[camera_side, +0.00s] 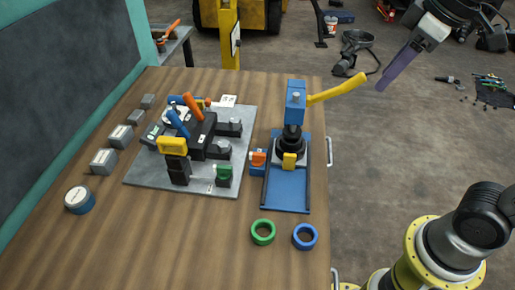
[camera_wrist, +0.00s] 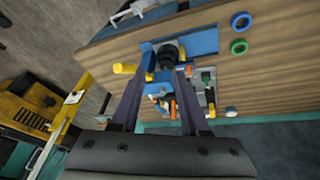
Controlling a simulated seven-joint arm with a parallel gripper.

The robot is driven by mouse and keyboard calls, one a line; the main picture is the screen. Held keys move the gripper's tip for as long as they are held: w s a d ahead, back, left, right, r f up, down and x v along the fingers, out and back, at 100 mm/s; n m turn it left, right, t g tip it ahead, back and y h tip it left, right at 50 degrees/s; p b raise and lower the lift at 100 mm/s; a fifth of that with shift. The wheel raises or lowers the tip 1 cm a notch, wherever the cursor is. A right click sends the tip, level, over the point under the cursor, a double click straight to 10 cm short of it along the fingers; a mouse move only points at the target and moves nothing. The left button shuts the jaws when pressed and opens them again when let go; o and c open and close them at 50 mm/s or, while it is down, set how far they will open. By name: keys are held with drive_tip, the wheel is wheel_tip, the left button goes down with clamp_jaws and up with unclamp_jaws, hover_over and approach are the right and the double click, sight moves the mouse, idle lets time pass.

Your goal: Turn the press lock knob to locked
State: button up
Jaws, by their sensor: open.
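The blue press (camera_side: 296,102) stands on a blue base plate (camera_side: 287,192) at the right side of the wooden table, with its yellow lever (camera_side: 337,89) pointing right. A small orange knob (camera_side: 257,158) sits on a blue block at the left of the press base; it may be the lock knob, and its setting is too small to read. My gripper (camera_side: 382,84) is high at the upper right, beyond the table edge, open and empty, touching nothing. In the wrist view the press (camera_wrist: 168,54) shows beyond the open fingers of my gripper (camera_wrist: 159,74).
A grey fixture plate (camera_side: 145,183) with several levers and blocks lies left of the press. Green (camera_side: 262,232) and blue (camera_side: 305,236) rings lie in front. Small grey blocks and a round blue-sided piece (camera_side: 80,199) stand at left.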

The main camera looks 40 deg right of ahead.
drive_tip(key=w+a+n+g, duration=0.1)
drive_tip(key=w+a+n, duration=0.15)
drive_tip(key=w, duration=0.35)
drive_tip(key=n+g, duration=0.3)
hover_over(257, 153)
wheel_tip(257, 153, down, 10)
drive_tip(key=r, duration=0.1)
drive_tip(key=shift+m, duration=0.25)
wheel_tip(257, 153, down, 14)
drive_tip(key=shift+s, duration=0.1)
clamp_jaws()
